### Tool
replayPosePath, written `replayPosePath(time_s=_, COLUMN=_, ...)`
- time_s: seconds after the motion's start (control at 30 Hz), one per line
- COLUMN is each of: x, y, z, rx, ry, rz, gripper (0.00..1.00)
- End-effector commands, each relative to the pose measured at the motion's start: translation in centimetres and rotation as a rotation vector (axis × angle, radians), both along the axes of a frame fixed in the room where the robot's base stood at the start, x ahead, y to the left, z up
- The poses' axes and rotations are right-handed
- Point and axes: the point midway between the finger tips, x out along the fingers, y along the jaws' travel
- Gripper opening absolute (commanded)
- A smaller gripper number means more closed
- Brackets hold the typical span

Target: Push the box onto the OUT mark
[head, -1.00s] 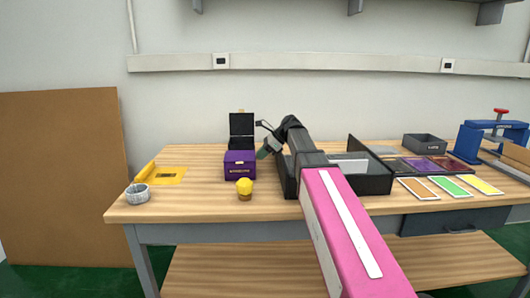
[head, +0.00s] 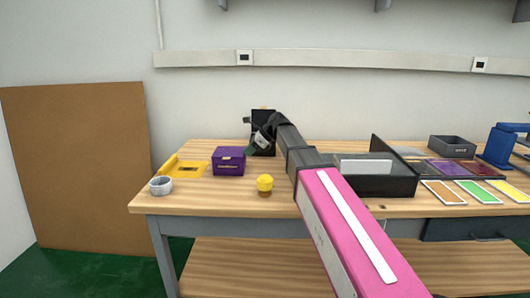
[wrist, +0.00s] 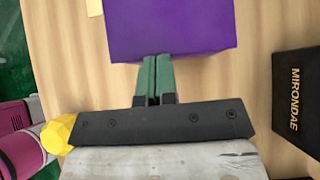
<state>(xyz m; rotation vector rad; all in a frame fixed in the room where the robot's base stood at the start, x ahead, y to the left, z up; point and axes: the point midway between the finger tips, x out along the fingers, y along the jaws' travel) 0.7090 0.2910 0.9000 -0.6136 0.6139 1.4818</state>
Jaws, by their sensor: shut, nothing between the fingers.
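The purple box (head: 228,161) stands upright on the left half of the table, lid shut. The yellow mark (head: 184,166) with a dark label lies flat left of the box; its lettering is too small to read. The box is at or very near the mark's right edge, mostly off it. My gripper (head: 254,148) is shut and empty, low at the right side of the box. In the wrist view, its fingers (wrist: 154,76) point at the face of the purple box (wrist: 172,30), touching or almost touching it.
A yellow-capped bottle (head: 265,184) stands in front of my gripper. A grey ring-shaped bowl (head: 160,186) sits at the front left corner.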

Motion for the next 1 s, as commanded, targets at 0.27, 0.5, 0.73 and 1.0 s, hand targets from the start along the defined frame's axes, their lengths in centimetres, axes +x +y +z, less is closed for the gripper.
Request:
replayPosePath(time_s=0.27, x=0.1, y=7.1, z=0.0, rx=-0.001, ry=0.0, rz=0.003, gripper=0.0)
replayPosePath(time_s=0.5, x=0.2, y=13.1, z=0.0, rx=0.0, ry=0.0, rz=0.001, gripper=0.0)
replayPosePath(time_s=0.73, x=0.1, y=18.2, z=0.0, rx=-0.001, ry=0.0, rz=0.001, gripper=0.0)
replayPosePath(time_s=1.0, x=0.0, y=19.6, z=0.0, rx=0.0, ry=0.001, rz=-0.001, gripper=0.0)
